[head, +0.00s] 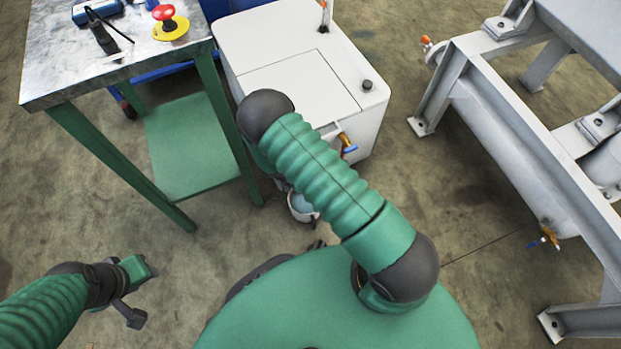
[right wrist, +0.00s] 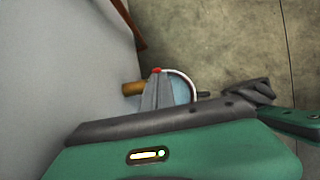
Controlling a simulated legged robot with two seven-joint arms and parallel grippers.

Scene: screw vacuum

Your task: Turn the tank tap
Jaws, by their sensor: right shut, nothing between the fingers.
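The white tank (head: 300,60) stands at top centre in the head view. A brass tap (head: 344,138) with a blue handle (head: 350,149) is on its front. In the right wrist view the tank's pale wall (right wrist: 65,70) fills the left side, with a brass pipe end (right wrist: 132,88) beside a grey tapered piece with a red tip. My right gripper (right wrist: 262,92) is shut and empty, partly in view there; my own arm hides it in the head view. My left gripper (head: 132,298) hangs at lower left, away from the tank; its jaw state is unclear.
A small bucket (head: 296,208) stands on the floor before the tank, partly behind my right arm. A green-legged metal table (head: 60,60) is at upper left. A grey metal frame (head: 515,140) stands at right, with open floor between.

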